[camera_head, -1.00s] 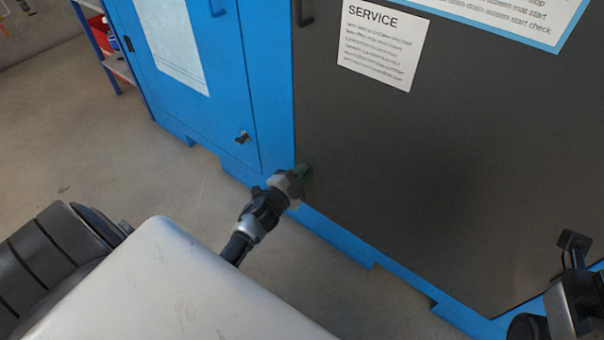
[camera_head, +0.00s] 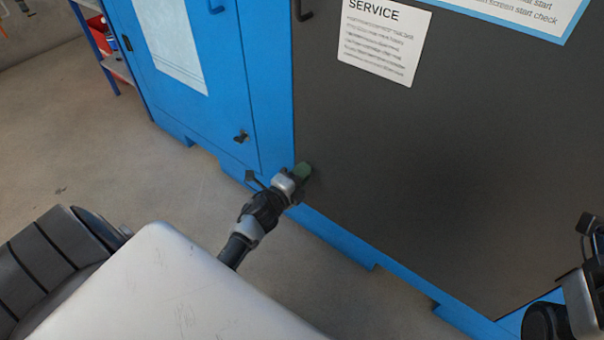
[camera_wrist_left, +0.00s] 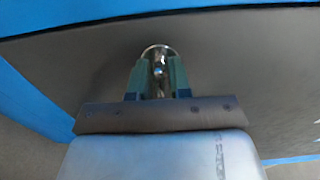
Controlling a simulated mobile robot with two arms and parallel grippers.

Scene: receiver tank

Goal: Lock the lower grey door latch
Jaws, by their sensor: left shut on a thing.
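The large grey door (camera_head: 430,170) fills the right of the head view and is set in a blue frame. My left gripper (camera_head: 303,173) is at the door's lower left corner, near the blue edge. In the left wrist view its two green fingers (camera_wrist_left: 157,80) are shut on a small shiny metal latch (camera_wrist_left: 158,53) on the grey door surface (camera_wrist_left: 230,65). The fingers hide part of the latch, and in the head view the gripper covers it. Whether the latch is locked cannot be told.
A blue cabinet door (camera_head: 215,60) with a small dark latch (camera_head: 241,136) stands left of the grey door. A dark handle (camera_head: 303,10) is higher on the grey door, beside the service sheet (camera_head: 380,40). Bare concrete floor (camera_head: 100,150) lies to the left.

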